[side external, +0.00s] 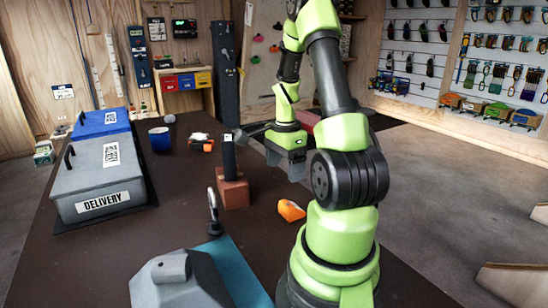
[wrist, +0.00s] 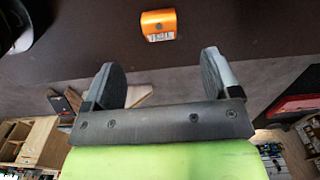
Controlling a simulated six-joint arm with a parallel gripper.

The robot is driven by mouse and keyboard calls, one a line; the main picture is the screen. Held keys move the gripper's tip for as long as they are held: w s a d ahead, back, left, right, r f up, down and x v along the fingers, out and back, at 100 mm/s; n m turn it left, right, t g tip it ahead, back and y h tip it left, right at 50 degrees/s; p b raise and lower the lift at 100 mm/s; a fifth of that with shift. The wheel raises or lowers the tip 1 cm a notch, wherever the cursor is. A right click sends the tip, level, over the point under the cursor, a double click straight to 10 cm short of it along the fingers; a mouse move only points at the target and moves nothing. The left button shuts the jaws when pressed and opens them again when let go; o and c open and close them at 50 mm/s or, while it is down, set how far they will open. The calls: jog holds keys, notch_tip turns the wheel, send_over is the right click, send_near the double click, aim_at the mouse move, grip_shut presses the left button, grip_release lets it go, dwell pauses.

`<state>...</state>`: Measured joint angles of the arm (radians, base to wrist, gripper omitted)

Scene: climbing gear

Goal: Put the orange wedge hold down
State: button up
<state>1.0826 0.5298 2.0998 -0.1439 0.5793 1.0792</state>
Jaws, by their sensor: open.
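The orange wedge hold (side external: 291,210) lies on the dark table, near the foot of my arm in the side view. In the wrist view the orange wedge hold (wrist: 158,25) sits beyond the fingertips, with a small white label on its near face. My gripper (side external: 285,166) is above the table, up and slightly left of the hold, clear of it. In the wrist view my gripper (wrist: 161,68) has its two fingers wide apart with nothing between them.
A grey box marked DELIVERY (side external: 103,182) and a blue box (side external: 100,123) stand at the left. A blue mug (side external: 160,140), an orange-and-dark item (side external: 201,142), a brown block (side external: 232,192) with a black upright, a carabiner (side external: 213,207) and a grey shape (side external: 185,282) share the table.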

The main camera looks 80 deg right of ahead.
jog(key=w+a+r+n+t+h, duration=0.1)
jog(key=w+a+r+n+t, duration=0.2)
jog(key=w+a+r+n, duration=0.55)
jog(key=s+a+r+n+t+y, duration=0.1)
jog(key=s+a+r+n+t, duration=0.1)
jog(key=a+r+n, duration=0.3)
jog(key=s+a+r+n+t+y, duration=0.2)
jog(key=s+a+r+n, duration=0.2)
jog(key=a+n, duration=0.5)
jog(key=s+a, duration=0.1)
jog(key=a, duration=0.3)
jog(key=shift+a+r, duration=0.2)
jog(key=shift+r, duration=0.15)
